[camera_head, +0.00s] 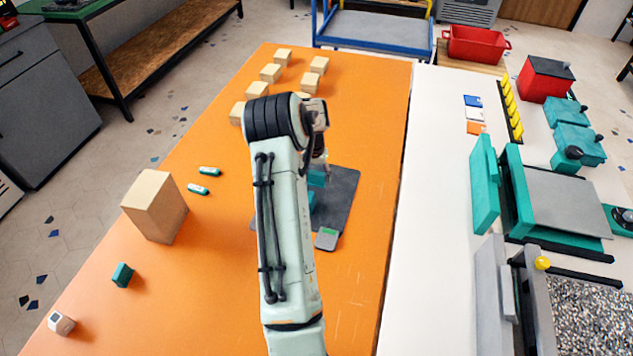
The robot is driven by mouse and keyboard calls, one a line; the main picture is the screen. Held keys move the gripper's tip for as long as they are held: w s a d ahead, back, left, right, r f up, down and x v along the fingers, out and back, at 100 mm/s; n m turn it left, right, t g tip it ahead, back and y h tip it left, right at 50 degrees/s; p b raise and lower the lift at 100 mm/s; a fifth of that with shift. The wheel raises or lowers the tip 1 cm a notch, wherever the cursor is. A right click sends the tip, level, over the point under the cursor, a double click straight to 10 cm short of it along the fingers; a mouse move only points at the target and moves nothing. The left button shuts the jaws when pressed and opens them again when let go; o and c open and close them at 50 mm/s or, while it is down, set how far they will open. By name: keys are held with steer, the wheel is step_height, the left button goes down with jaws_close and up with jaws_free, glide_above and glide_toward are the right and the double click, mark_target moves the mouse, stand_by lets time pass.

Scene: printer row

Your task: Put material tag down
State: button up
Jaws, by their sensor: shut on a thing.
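My gripper (322,162) is mostly hidden behind my own arm, over the dark grey mat (342,195) on the orange table. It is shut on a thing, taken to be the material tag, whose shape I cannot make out. Teal parts (317,178) show beside and below the gripper; I cannot tell whether they touch it. Two small teal pieces with white labels, one (209,170) behind the other (197,189), lie flat left of the mat.
Several tan blocks (270,72) stand at the table's far end. A tall tan box (155,206), a teal block (122,275) and a small white cube (61,323) stand at left. Blue, white and orange cards (475,114) and teal machines (560,200) are on the white counter (432,200).

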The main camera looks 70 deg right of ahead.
mark_target(317, 191)
steer(key=shift+w+d+f, duration=0.1)
steer(key=shift+d+f, duration=0.4)
steer(key=shift+f, duration=0.1)
steer(key=shift+d+f, duration=0.2)
steer(key=shift+f, duration=1.55)
steer(key=shift+f, duration=0.2)
steer(key=o, duration=0.8)
steer(key=shift+c, duration=0.2)
steer(key=shift+r, duration=0.1)
steer(key=r, duration=0.4)
steer(key=a+r, duration=0.1)
steer(key=r, duration=0.7)
steer(key=shift+a, duration=0.4)
steer(key=shift+w+r, duration=0.1)
steer(key=shift+w, duration=0.05)
